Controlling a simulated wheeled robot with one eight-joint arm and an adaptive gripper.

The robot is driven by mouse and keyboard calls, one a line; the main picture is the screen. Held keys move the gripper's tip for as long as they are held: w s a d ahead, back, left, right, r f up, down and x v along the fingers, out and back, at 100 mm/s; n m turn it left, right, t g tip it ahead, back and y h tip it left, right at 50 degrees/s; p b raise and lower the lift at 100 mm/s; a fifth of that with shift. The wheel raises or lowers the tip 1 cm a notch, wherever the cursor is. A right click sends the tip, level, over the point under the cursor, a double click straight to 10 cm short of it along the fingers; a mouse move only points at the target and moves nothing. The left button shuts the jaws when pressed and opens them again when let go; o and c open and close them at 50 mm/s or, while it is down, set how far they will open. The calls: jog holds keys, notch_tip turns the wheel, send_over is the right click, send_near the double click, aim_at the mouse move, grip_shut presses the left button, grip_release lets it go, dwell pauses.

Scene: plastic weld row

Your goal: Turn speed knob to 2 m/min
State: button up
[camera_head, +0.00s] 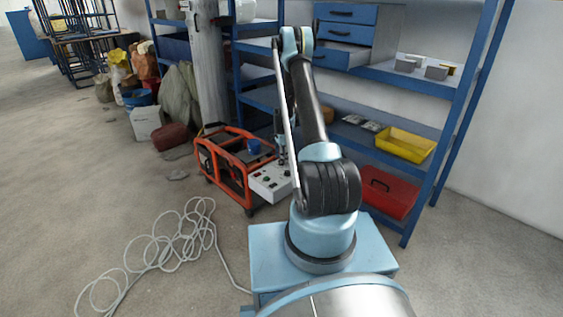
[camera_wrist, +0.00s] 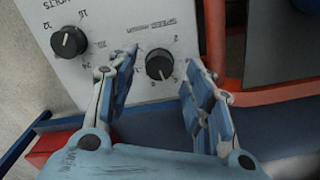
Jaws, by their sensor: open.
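The speed knob (camera_wrist: 159,64) is a round black knob with a pale pointer line on a white panel (camera_wrist: 110,30) in the wrist view. The "SPEED M/MIN" label stands beside it, upside down in the picture, with printed numbers around the dial. My gripper (camera_wrist: 163,75) is open, its two blue fingers on either side of the knob with gaps showing. Whether a fingertip touches the knob I cannot tell. In the head view the white control panel (camera_head: 270,183) sits on the orange-framed machine; my gripper there (camera_head: 283,158) is small and partly hidden behind my arm.
A second black knob (camera_wrist: 69,42), labelled volts, is left of the speed knob. An orange tube frame (camera_wrist: 216,45) runs close on the right. In the head view, a blue shelf rack (camera_head: 455,90) stands behind my arm and a coiled cable (camera_head: 165,240) lies on the floor.

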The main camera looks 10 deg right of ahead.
jog(key=shift+f, duration=0.95)
jog(key=c, duration=1.1)
